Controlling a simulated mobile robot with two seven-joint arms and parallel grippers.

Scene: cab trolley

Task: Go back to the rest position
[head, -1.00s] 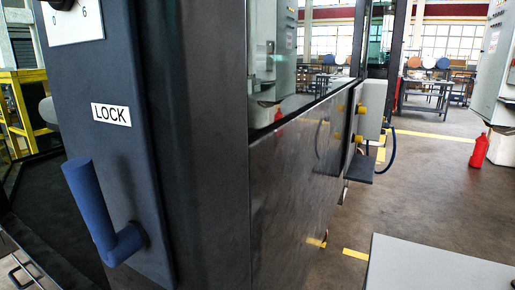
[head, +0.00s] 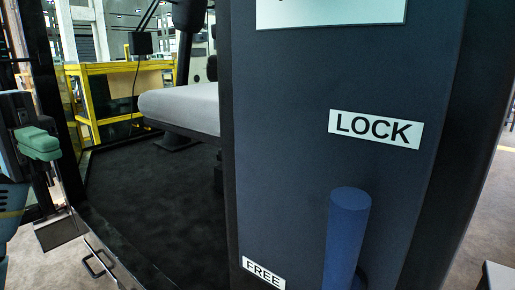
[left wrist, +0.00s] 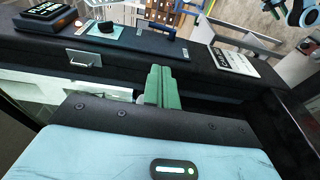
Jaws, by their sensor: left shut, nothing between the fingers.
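My left gripper (head: 38,143) is at the far left edge of the head view, its green fingers beside the cab's open doorway. In the left wrist view its green fingers (left wrist: 160,88) are together with nothing between them. The lever's lower part is cut off by the frame. My right gripper is in neither view.
The cab's dark floor (head: 150,200) and grey seat (head: 180,105) lie behind the panel. A yellow frame (head: 125,80) stands beyond. In the left wrist view a dark ledge carries a small drawer handle (left wrist: 84,60) and a white label plate (left wrist: 234,61).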

